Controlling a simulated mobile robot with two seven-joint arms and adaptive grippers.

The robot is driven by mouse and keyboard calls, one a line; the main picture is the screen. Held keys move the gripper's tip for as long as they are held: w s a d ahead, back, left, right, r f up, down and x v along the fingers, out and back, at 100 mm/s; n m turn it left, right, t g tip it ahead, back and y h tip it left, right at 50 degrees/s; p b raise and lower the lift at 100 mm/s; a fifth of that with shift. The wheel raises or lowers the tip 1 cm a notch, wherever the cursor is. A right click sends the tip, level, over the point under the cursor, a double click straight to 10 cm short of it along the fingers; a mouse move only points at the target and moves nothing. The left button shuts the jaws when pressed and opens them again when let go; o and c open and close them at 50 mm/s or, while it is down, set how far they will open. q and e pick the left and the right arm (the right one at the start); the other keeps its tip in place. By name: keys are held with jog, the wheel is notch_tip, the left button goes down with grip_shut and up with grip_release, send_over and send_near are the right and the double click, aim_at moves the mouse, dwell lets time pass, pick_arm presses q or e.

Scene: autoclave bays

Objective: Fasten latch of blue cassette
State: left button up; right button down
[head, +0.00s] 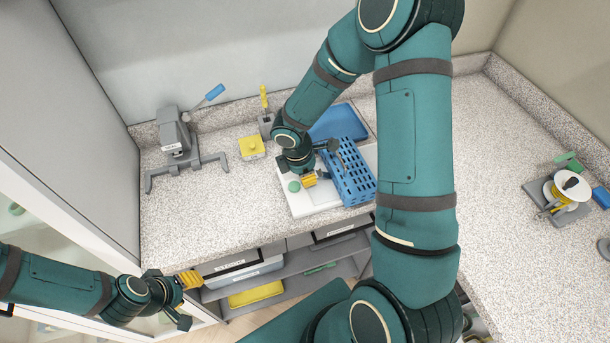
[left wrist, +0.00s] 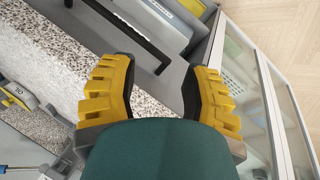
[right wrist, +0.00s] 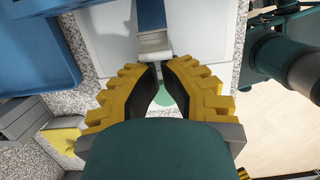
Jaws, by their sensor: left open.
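The blue cassette (head: 352,172) is a perforated basket on a white board (head: 318,200) on the counter. A blue strip with a grey end piece (right wrist: 154,44), perhaps the latch, lies just past my right fingertips in the right wrist view. My right gripper (head: 311,179) is low at the cassette's left side; in its wrist view (right wrist: 161,66) the fingertips nearly meet. Whether they touch the grey piece I cannot tell. My left gripper (head: 190,279) is open and empty in front of the counter edge; its wrist view (left wrist: 160,62) shows nothing between the fingers.
A blue tray (head: 338,121) lies behind the cassette. A round green thing (head: 294,186) sits on the board. A grey stand with a blue handle (head: 174,135) and a yellow block (head: 251,147) are at the left. A white spool (head: 568,188) stands at the right. Shelves lie below the counter.

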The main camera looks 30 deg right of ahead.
aim_at(321, 172)
jog(key=shift+d+r, duration=0.1)
jog(key=shift+s+d+r+p, duration=0.2)
jog(key=shift+d+r+p, duration=0.2)
jog(key=shift+d, duration=0.05)
jog(key=shift+d+r, duration=0.1)
dwell(0.3)
jog(key=shift+s+d+r+p, duration=0.1)
jog(key=shift+d+r+p, duration=0.2)
jog(key=shift+d+p, duration=0.1)
jog(key=shift+s+d+r, duration=0.15)
jog(key=shift+d+r, duration=0.05)
jog(key=shift+d, duration=0.4)
